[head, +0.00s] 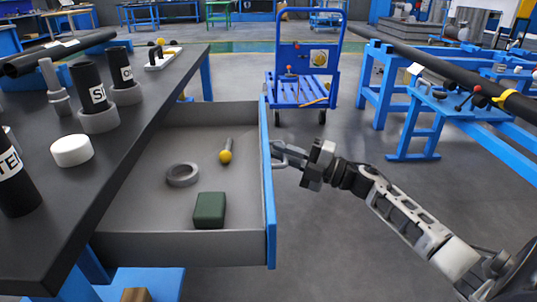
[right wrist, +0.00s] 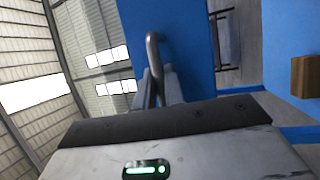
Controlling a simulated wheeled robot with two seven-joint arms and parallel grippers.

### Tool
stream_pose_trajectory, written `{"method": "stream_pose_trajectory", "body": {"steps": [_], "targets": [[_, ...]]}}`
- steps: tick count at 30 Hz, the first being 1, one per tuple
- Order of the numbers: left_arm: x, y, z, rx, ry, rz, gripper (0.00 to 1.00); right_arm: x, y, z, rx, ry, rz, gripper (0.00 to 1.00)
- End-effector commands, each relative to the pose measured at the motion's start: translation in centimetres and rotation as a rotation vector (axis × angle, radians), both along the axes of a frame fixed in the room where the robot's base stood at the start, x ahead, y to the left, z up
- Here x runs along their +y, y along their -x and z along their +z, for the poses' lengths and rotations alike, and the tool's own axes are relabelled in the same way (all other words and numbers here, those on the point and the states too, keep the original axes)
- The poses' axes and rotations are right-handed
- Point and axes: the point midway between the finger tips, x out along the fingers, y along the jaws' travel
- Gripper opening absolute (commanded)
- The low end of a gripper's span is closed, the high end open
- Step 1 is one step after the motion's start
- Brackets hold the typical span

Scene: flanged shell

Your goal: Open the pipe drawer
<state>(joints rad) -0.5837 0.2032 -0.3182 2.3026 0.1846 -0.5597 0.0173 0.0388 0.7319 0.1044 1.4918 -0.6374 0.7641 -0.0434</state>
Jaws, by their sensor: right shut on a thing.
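The pipe drawer (head: 146,195) stands pulled out from under the dark workbench, with its grey inside in full view. Its blue front panel (head: 268,195) faces right. Inside lie a grey ring (head: 182,174), a dark green block (head: 209,210) and a yellow-tipped tool (head: 226,152). My right gripper (head: 285,156) is at the drawer's outer face, shut on the metal handle (head: 278,147). In the right wrist view the handle (right wrist: 152,48) rises between the fingers (right wrist: 159,88) against the blue panel. My left gripper is not in view.
The workbench top (head: 130,130) carries black labelled cylinders, a white cap (head: 71,151) and pipes (head: 55,54). A blue cart (head: 300,92) stands beyond the drawer. A blue pipe stand (head: 412,125) is at the right. The floor right of the drawer is clear except for my arm.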

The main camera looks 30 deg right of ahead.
Motion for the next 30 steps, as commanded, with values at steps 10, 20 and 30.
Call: {"method": "stream_pose_trajectory", "body": {"steps": [10,20,30], "targets": [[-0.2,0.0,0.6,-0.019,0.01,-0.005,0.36,-2.6,1.8,-0.1,0.002,0.001,0.003,0.0],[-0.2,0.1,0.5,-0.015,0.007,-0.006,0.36,-2.8,1.8,0.0,0.001,0.0,0.002,0.0],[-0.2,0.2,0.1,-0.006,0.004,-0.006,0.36,-2.8,1.8,0.0,0.0,0.0,0.0,0.19]]}}
